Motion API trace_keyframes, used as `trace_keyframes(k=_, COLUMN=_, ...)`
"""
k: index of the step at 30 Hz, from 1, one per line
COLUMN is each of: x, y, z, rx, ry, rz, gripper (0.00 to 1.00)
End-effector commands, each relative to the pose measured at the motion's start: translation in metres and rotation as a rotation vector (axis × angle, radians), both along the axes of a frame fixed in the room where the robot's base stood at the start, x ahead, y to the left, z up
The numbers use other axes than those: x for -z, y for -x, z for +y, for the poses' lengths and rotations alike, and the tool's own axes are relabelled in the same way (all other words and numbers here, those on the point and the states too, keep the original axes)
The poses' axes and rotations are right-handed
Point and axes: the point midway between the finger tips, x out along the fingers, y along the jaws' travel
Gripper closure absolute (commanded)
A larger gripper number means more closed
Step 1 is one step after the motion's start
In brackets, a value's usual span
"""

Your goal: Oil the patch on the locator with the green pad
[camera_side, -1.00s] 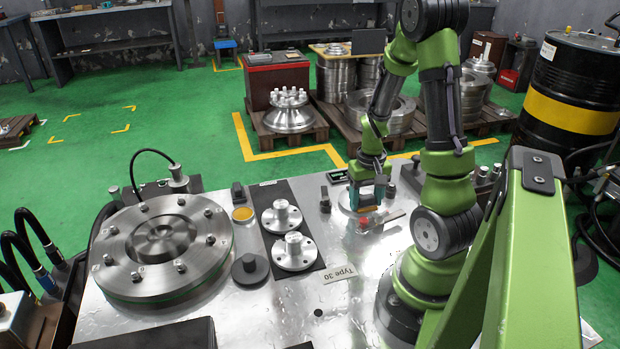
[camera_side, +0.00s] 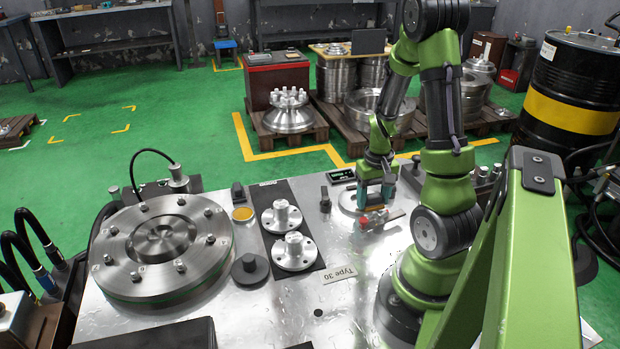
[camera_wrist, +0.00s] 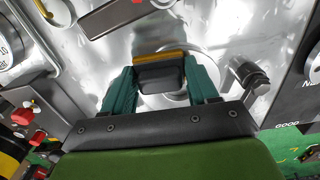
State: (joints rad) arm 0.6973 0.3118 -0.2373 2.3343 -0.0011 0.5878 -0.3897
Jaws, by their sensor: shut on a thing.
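My gripper (camera_side: 375,204) is low over the steel table. In the wrist view, its two teal fingers (camera_wrist: 160,82) are shut on a dark block with an orange-yellow edge (camera_wrist: 160,76). No green face of this block shows. A round silver disc (camera_side: 349,200) lies below and beside the fingers; it also shows in the wrist view (camera_wrist: 207,62), partly hidden by the block. I cannot tell whether the block touches the disc. Two silver flanged hubs (camera_side: 294,251) sit on a dark mat. I cannot tell which part is the locator, and no patch shows clearly.
A clamp with a red knob (camera_side: 364,221) stands right by the gripper. A small amber-topped dish (camera_side: 242,213), a black round knob (camera_side: 249,269) and a large bolted ring (camera_side: 158,241) are to the left.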

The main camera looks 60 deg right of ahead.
Motion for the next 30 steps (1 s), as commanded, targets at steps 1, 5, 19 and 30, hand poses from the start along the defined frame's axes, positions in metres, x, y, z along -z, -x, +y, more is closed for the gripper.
trace_keyframes(k=1, x=0.000, y=-0.003, z=0.005, rx=-0.004, ry=-0.004, rz=0.002, gripper=0.81)
trace_keyframes(k=5, x=0.000, y=-0.010, z=0.012, rx=-0.002, ry=-0.004, rz=0.002, gripper=0.81)
trace_keyframes(k=19, x=0.001, y=-0.030, z=0.031, rx=-0.002, ry=-0.003, rz=0.001, gripper=0.81)
trace_keyframes(k=30, x=0.002, y=-0.037, z=0.040, rx=0.000, ry=-0.004, rz=0.003, gripper=0.81)
